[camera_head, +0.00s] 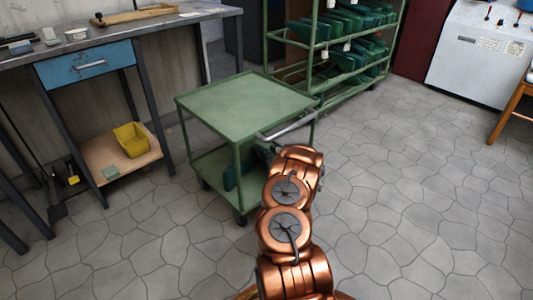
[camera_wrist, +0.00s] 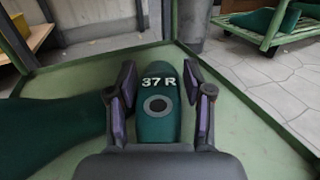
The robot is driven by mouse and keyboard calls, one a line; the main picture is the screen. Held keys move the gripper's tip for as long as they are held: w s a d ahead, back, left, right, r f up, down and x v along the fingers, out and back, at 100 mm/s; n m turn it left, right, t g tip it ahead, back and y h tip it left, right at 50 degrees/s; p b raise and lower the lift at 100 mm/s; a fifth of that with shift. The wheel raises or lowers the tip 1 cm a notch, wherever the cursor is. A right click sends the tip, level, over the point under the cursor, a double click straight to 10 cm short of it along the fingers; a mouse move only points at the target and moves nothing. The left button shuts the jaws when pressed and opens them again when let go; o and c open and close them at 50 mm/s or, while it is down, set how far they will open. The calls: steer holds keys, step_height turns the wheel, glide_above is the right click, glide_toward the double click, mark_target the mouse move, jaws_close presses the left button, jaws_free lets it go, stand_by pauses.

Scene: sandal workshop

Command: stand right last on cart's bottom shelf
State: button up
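The green cart (camera_head: 245,105) has a top shelf and a bottom shelf (camera_head: 205,165). In the wrist view a dark green last marked "37 R" (camera_wrist: 158,115) is over the green shelf (camera_wrist: 255,125), its holed top facing the camera. My gripper (camera_wrist: 159,105) has one finger on each side of it, with a narrow gap at both sides. The last's underside is hidden, so I cannot tell its contact with the shelf. Another green last (camera_wrist: 50,140) is close at the left.
The cart's posts and top shelf enclose the bottom shelf. A green rack (camera_head: 345,45) with several lasts stands behind. A workbench (camera_head: 105,40) with a yellow bin (camera_head: 131,140) below is at the left.

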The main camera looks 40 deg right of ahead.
steer(key=shift+o, duration=1)
steer(key=shift+r, duration=0.1)
steer(key=p+v, duration=0.5)
steer(key=v, duration=0.6)
steer(key=shift+s+a, duration=0.25)
steer(key=shift+s, duration=0.2)
